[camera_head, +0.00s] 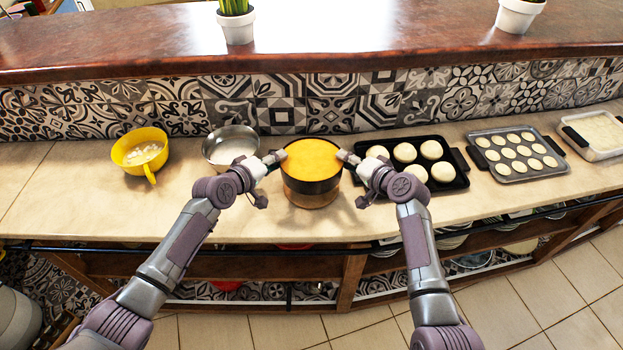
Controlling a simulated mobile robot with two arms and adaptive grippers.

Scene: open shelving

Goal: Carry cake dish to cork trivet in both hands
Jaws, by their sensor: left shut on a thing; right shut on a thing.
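The cake dish (311,187) is a dark round pan with a yellow-orange top, in the middle of the counter. My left gripper (278,157) is shut on its left rim, and my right gripper (343,157) is shut on its right rim. The dish looks level. Beneath it shows a brown, cork-coloured round edge (311,203), which may be the cork trivet; most of it is hidden by the dish. I cannot tell whether the dish touches it.
A metal bowl (230,139) and a yellow bowl (128,150) stand to the left. A dark tray with dough balls (455,182) lies close on the right, with a grey muffin tray (515,178) and a white dish (570,135) beyond. The counter front (250,222) is clear.

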